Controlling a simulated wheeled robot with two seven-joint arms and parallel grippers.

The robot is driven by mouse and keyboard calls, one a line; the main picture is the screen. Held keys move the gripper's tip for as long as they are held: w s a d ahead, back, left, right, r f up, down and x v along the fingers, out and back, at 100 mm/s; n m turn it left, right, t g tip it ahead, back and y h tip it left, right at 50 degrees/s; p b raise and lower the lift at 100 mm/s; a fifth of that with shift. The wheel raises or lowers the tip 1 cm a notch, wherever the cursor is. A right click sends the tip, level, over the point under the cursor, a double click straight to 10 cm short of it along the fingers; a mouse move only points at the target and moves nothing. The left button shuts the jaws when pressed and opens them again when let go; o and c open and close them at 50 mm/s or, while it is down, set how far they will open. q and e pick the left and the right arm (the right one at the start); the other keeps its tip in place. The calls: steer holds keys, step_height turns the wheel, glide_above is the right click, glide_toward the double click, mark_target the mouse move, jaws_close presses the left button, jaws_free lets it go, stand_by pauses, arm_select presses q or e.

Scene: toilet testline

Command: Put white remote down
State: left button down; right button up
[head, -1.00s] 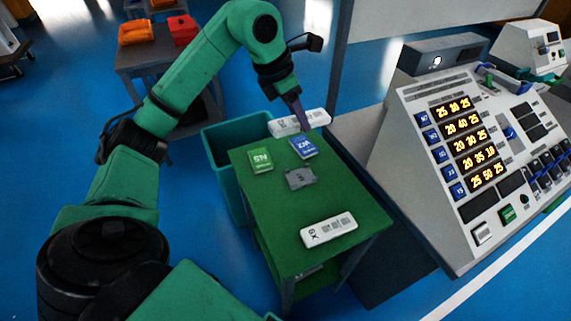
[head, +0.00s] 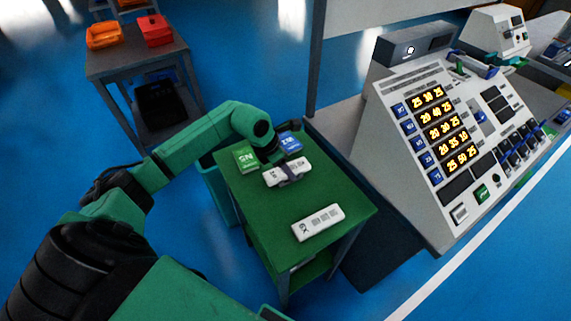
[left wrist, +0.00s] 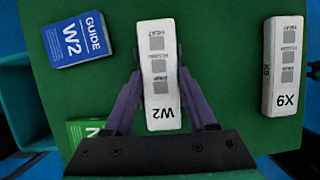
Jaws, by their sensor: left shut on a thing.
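A white remote marked W2 (head: 275,178) is between the purple fingers of my left gripper (head: 289,172), which is shut on it across its middle. It shows face up in the left wrist view (left wrist: 158,92). It is over the middle of the green tabletop (head: 262,208); I cannot tell whether it touches the surface. A second white remote, marked X9 (head: 318,222), lies on the near part of the table and at the right of the left wrist view (left wrist: 284,66). The grey item on the table is hidden. My right gripper is not in view.
A blue guide booklet (head: 290,141) and a green booklet (head: 244,158) lie at the table's far end. A teal bin (head: 219,190) stands at its left. A control console (head: 440,130) stands close on the right. The tabletop between the two remotes is clear.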

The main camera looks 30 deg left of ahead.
arm_select(q)
steer(key=shift+a, duration=0.1)
steer(key=shift+f+b, duration=0.2)
steer(key=shift+b, duration=0.1)
steer(key=shift+c, duration=1)
jaws_free()
steer(key=shift+r, duration=0.1)
steer(key=shift+r, duration=0.15)
steer(key=shift+r, duration=0.2)
steer(key=b+v, duration=0.1)
steer(key=v, duration=1)
steer(key=shift+s+r, duration=0.2)
steer(key=shift+r, duration=0.05)
